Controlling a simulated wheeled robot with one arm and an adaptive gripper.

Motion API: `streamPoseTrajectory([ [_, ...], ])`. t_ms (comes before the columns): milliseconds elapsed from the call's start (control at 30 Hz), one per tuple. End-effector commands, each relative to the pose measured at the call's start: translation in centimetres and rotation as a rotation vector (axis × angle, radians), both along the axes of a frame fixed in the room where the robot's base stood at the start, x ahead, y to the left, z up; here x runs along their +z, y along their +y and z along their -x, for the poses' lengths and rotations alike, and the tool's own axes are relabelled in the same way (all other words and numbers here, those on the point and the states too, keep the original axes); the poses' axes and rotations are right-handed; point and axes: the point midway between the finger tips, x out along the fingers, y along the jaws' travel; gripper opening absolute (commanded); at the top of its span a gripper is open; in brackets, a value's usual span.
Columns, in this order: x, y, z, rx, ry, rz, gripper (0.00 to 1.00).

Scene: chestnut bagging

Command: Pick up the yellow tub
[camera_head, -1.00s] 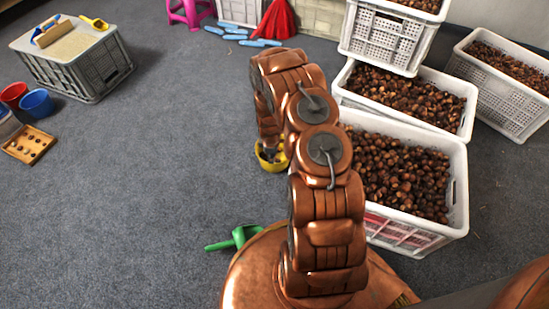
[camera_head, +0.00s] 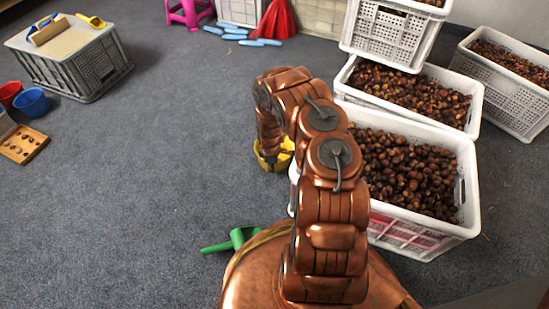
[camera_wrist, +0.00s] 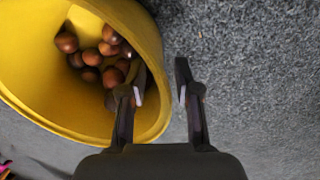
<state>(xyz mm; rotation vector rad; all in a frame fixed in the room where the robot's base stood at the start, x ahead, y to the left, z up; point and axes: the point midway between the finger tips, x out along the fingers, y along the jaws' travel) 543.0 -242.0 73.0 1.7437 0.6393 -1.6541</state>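The yellow tub (camera_head: 285,160) stands on the grey carpet, left of the nearest chestnut crate, partly hidden by my arm in the head view. In the wrist view the tub (camera_wrist: 35,85) fills the upper left, with several brown chestnuts (camera_wrist: 100,55) inside. My gripper (camera_wrist: 160,80) is open at the tub's right side. Its left finger is over the inside of the tub and its right finger is outside, over the carpet, with the rim between them. I cannot tell whether either finger touches the wall.
White crates of chestnuts (camera_head: 465,200) stand close on the right. A green scoop (camera_head: 235,240) lies near my base. Blue (camera_head: 31,103) and red buckets, a wooden tray (camera_head: 22,146) and a grey crate (camera_head: 92,72) are at the left. The middle-left carpet is clear.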

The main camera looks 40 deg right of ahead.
Motion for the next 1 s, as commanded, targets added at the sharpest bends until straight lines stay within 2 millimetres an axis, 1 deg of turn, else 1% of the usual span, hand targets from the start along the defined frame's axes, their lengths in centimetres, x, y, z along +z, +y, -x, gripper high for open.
streamPoseTrajectory([
  [200,0.01,-0.03,-0.03,0.000,-0.001,0.001,0.32],
  [267,0.01,-0.03,-0.03,0.000,-0.001,0.001,0.27],
  [500,0.01,-0.03,-0.03,0.000,-0.001,0.001,0.02],
  [533,0.01,-0.02,-0.04,0.000,-0.001,0.001,0.00],
  [1000,0.01,-0.02,-0.04,0.000,-0.001,0.001,0.00],
])
